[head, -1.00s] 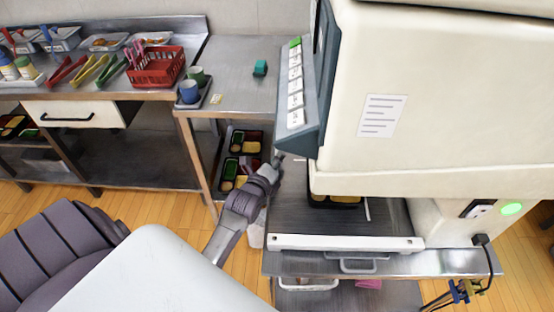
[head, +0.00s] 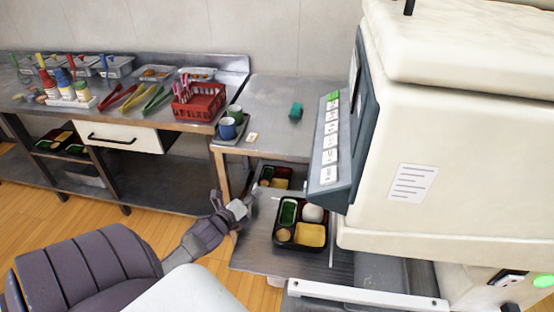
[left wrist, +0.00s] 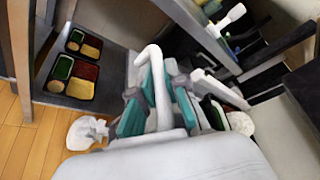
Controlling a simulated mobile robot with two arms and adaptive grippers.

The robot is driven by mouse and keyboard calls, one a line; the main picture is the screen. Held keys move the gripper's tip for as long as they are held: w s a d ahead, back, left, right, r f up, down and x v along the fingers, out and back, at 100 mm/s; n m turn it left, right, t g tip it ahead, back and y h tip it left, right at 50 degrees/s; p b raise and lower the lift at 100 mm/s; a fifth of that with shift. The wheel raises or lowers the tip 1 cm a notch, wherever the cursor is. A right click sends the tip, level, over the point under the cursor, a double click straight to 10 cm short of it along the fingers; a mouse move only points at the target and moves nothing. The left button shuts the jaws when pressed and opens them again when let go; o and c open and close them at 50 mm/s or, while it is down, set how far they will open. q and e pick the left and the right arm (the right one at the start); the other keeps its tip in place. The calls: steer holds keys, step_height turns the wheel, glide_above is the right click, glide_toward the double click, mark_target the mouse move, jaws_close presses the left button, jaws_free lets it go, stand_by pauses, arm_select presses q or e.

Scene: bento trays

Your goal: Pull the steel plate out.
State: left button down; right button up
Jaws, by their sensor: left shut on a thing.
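The steel plate (head: 252,255) sticks out from the left side of the big cream machine (head: 450,165). A black bento tray (head: 301,223) lies on the plate, with green, white, yellow and brown food in its compartments. My left gripper (head: 246,203) is at the plate's left edge. In the left wrist view, the left gripper (left wrist: 163,100) has its teal pads closed around a pale bent handle (left wrist: 146,58). The gripper hides where the handle meets the plate. My right gripper is out of view.
A metal side table (head: 280,100) stands behind the plate, with another bento tray (head: 275,177) below it. A counter at the left holds tongs and a red basket (head: 199,103). Bare wooden floor (head: 225,240) lies left of the plate.

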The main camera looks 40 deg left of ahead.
arm_select(q)
steer(key=s+a, duration=0.4)
steer(key=a, duration=0.3)
steer(key=shift+s+a, duration=0.3)
steer(key=shift+s, duration=0.05)
steer(key=c, duration=1.5)
jaws_free()
steer(key=shift+o, duration=0.2)
steer(key=v, duration=1.2)
steer(key=shift+d, duration=0.1)
